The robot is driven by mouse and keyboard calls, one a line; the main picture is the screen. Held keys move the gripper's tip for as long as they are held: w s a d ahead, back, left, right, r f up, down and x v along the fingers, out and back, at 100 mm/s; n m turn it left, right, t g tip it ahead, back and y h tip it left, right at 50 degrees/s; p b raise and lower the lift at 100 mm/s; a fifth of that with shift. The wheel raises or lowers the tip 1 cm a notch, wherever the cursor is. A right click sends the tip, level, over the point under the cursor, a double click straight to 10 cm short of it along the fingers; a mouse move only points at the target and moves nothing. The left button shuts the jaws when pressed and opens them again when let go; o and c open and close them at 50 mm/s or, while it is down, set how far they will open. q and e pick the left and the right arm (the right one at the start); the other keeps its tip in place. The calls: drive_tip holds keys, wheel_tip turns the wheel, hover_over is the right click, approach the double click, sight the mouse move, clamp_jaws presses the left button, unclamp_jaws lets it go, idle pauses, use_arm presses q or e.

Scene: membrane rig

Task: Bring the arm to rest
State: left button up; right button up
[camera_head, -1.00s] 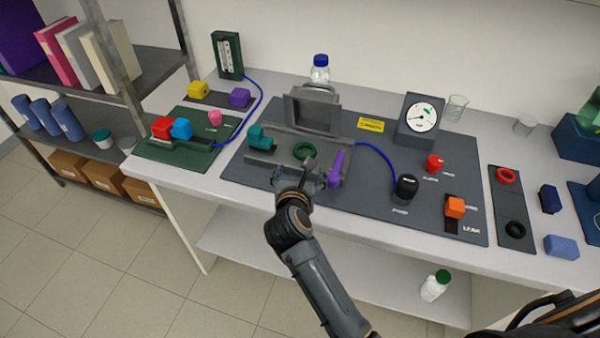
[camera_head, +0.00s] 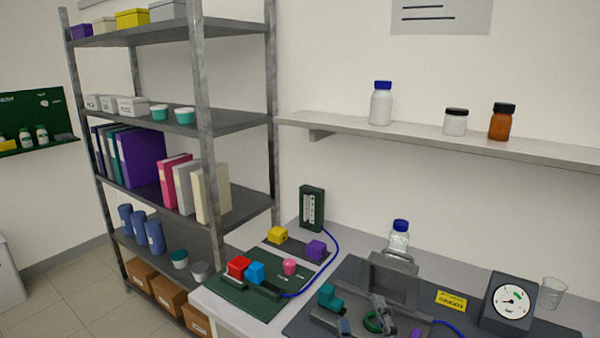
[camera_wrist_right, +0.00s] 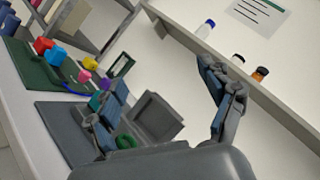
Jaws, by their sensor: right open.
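My right gripper (camera_head: 362,317) shows only in part at the bottom edge of the head view, over the membrane rig's dark base plate (camera_head: 312,317). In the right wrist view my right gripper (camera_wrist_right: 165,80) has its two fingers wide apart with nothing between them. The grey rig housing (camera_wrist_right: 157,116) with its raised lid stands beyond the fingers. A green ring (camera_wrist_right: 126,141) lies in front of it, low between the fingers. In the head view the green ring (camera_head: 372,322) is partly hidden by the gripper. My left gripper is not in view.
A teal block (camera_head: 326,294) sits left of the housing, and a round gauge (camera_head: 511,301) stands to the right. A green board (camera_head: 240,297) holds red, blue and pink pieces. A metal shelf rack (camera_head: 205,140) stands at left; a wall shelf (camera_head: 440,138) holds bottles.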

drive_tip(key=s+a+f+n+g+y, duration=0.3)
drive_tip(key=s+f+n+g, duration=0.35)
drive_tip(key=n, duration=0.35)
drive_tip(key=s+a+f+n+g+y, duration=0.3)
drive_tip(key=s+f+n+g, duration=0.3)
drive_tip(key=n, duration=0.4)
drive_tip(key=s+d+f+n+g+h, duration=0.45)
drive_tip(key=s+d+f+h, duration=0.35)
drive_tip(key=s+d+f, duration=0.55)
wheel_tip(320, 180, down, 26)
drive_tip(key=d+g+b, duration=0.1)
drive_tip(key=d+g, duration=0.1)
drive_tip(key=s+d+f+g+b, duration=0.1)
drive_tip(key=s+d+f, duration=0.2)
drive_tip(key=s+f, duration=1.4)
drive_tip(key=shift+s+g+h, duration=0.3)
drive_tip(key=shift+f, duration=0.1)
